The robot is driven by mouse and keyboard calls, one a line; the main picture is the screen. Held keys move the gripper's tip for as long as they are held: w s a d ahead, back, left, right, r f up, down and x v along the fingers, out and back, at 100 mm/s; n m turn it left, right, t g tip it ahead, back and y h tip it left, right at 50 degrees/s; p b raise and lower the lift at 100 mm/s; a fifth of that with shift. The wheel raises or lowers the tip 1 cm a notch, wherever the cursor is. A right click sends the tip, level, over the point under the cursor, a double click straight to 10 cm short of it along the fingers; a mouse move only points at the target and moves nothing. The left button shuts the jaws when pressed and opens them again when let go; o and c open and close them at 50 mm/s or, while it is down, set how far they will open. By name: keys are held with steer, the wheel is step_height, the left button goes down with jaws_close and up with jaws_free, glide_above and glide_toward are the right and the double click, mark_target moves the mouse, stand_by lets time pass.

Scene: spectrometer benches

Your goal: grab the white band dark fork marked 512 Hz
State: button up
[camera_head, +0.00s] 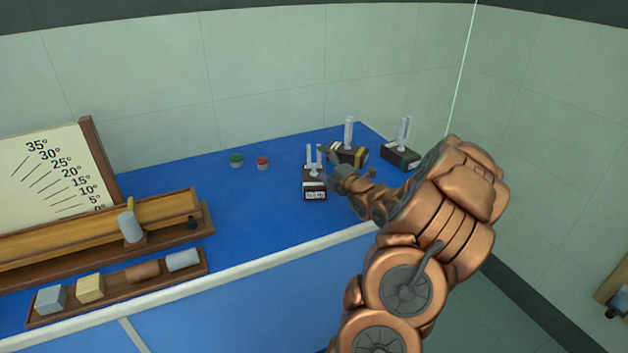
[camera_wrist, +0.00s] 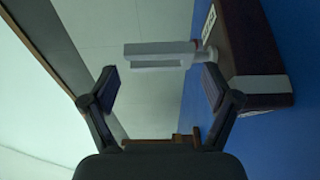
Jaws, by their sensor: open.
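The white band dark fork (camera_head: 314,187) stands upright on the blue bench, a dark box with a white band, a pale front label and two pale prongs. The label is too small to read surely. In the wrist view its dark box (camera_wrist: 246,45) is at the right, with the prongs (camera_wrist: 160,54) pointing left. My gripper (camera_head: 326,160) is just right of the prongs in the head view. In the wrist view my gripper (camera_wrist: 160,85) is open and empty, with the prongs ahead of the gap between its fingertips, apparently not gripped.
A yellow-banded fork (camera_head: 349,153) stands close behind my gripper, and a green-banded fork (camera_head: 402,154) stands further right. A green-topped pot (camera_head: 236,160) and a red-topped pot (camera_head: 262,163) lie left. A wooden rail (camera_head: 165,212), block tray (camera_head: 118,294) and angle board (camera_head: 45,175) fill the left.

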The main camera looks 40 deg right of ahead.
mark_target(314, 164)
steer(key=shift+w+d+p, duration=0.2)
steer(key=shift+w+p, duration=0.15)
steer(key=shift+w, duration=0.85)
steer(key=shift+w+d+p, duration=0.2)
steer(key=shift+w+p, duration=0.1)
steer(key=shift+w, duration=0.9)
steer(key=c, duration=1.5)
